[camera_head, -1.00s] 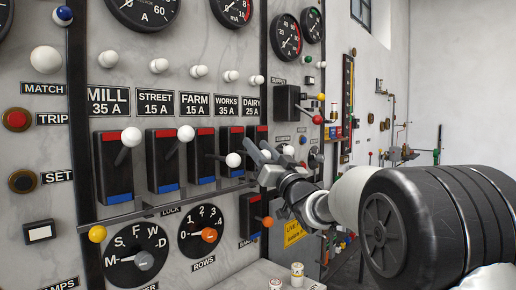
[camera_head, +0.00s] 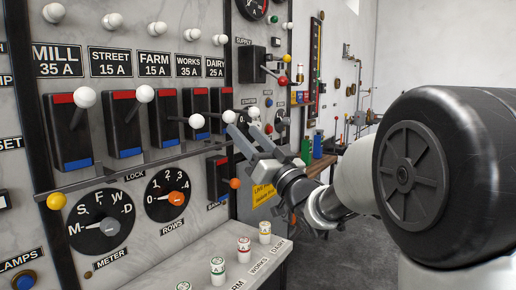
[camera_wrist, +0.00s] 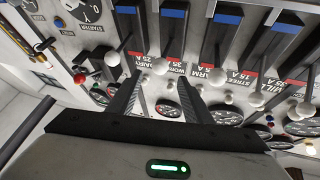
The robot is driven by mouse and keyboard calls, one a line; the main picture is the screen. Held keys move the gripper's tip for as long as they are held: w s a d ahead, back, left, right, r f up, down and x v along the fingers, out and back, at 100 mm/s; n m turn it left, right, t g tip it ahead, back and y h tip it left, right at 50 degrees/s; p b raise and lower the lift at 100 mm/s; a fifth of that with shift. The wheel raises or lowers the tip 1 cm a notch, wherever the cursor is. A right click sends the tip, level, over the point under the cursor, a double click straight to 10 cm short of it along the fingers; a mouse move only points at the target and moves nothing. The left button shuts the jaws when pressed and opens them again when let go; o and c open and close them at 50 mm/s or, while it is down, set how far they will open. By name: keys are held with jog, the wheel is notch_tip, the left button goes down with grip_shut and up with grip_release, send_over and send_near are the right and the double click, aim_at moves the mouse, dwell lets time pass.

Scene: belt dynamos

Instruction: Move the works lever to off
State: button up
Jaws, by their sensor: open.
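The works lever's white knob (camera_head: 229,116) stands out from its black switch (camera_head: 197,108), which has a red upper end. The lever sticks outward, partly hidden by my gripper; its exact setting is unclear. My gripper (camera_head: 245,128) is open and empty, with its fingertips close to the works knob. In the wrist view, the works knob (camera_wrist: 159,67) lies ahead, between the lines of the two fingers (camera_wrist: 157,90). Contact cannot be told. The dairy knob (camera_head: 253,113) is just right of it, and the farm knob (camera_head: 197,121) is to the left.
The mill knob (camera_head: 85,97) and street knob (camera_head: 145,93) sit toward the red ends of their switches. A rail (camera_head: 130,172) runs below the switches. A shelf (camera_head: 215,245) with several small fuses stands lower down. Fixed white knobs (camera_head: 188,37) line the panel above.

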jog(key=v, duration=0.5)
jog(key=shift+w+d, duration=0.1)
jog(key=s+d+f+m+g+h, duration=0.5)
jog(key=d+f+h, duration=0.4)
jog(key=h, duration=0.4)
jog(key=s+f+g, duration=0.4)
jog(key=s+f, duration=0.2)
jog(key=s, duration=0.6)
jog(key=s+f+g, duration=0.4)
jog(key=s+f, duration=0.2)
jog(key=s, duration=0.6)
notch_tip(320, 180, up, 23)
jog(key=p, duration=2.3)
jog(key=shift+s+d+f+g, duration=0.15)
jog(key=shift+s+d+g, duration=0.2)
jog(key=shift+s, duration=0.1)
